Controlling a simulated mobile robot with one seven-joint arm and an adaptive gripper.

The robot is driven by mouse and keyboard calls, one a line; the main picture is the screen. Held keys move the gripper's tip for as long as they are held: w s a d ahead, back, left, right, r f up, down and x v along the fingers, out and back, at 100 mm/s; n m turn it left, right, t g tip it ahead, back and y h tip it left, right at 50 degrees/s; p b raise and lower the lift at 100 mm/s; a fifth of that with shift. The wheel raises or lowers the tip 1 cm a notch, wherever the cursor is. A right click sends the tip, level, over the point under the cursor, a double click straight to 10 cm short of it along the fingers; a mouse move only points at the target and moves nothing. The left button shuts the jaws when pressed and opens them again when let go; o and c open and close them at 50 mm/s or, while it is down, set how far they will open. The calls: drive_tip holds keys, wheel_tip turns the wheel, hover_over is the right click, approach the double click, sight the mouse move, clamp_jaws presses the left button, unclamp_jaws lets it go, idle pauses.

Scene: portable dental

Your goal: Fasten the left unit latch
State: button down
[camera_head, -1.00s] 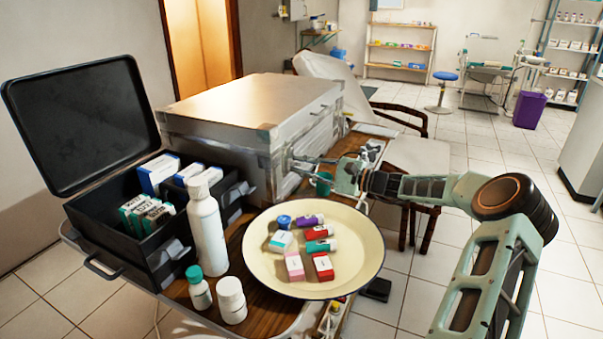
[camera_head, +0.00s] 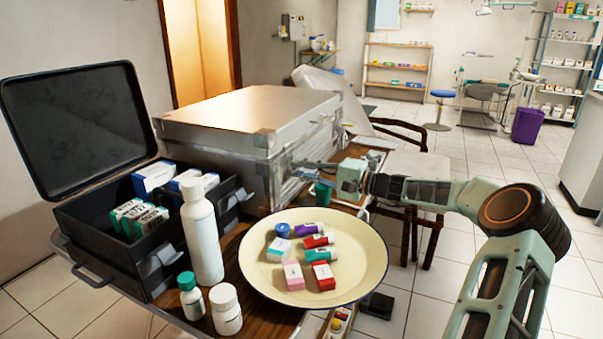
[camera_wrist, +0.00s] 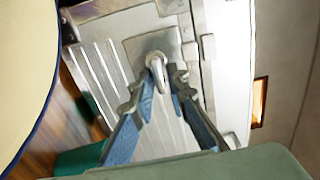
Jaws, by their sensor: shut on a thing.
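The unit is a silver metal case (camera_head: 240,110) with its lid down, standing at the back of the wooden table. My gripper (camera_head: 301,166) is at its ribbed front face, small in the head view. In the wrist view, a grey metal latch (camera_wrist: 155,60) with a rounded knob sits on a square plate on that face. My gripper (camera_wrist: 163,88) has its two blue-grey fingers closed in on the latch's narrow lower part, which is partly hidden between the tips. I cannot tell whether the latch is fastened.
A cream plate (camera_head: 355,278) with small boxes and vials stands in front of the case. A green cup (camera_head: 323,192) is just below my gripper. White bottles (camera_head: 203,235) and an open black box (camera_head: 110,240) stand at the left.

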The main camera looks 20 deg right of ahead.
drive_tip(key=shift+s+a, duration=0.1)
drive_tip(key=shift+a, duration=0.1)
drive_tip(key=c, duration=2)
unclamp_jaws()
drive_tip(key=shift+c, duration=0.2)
drive_tip(key=shift+d, duration=0.1)
drive_tip(key=shift+s+d, duration=0.15)
drive_tip(key=shift+d, duration=0.05)
drive_tip(key=v, duration=1.1)
drive_tip(key=shift+s, duration=0.2)
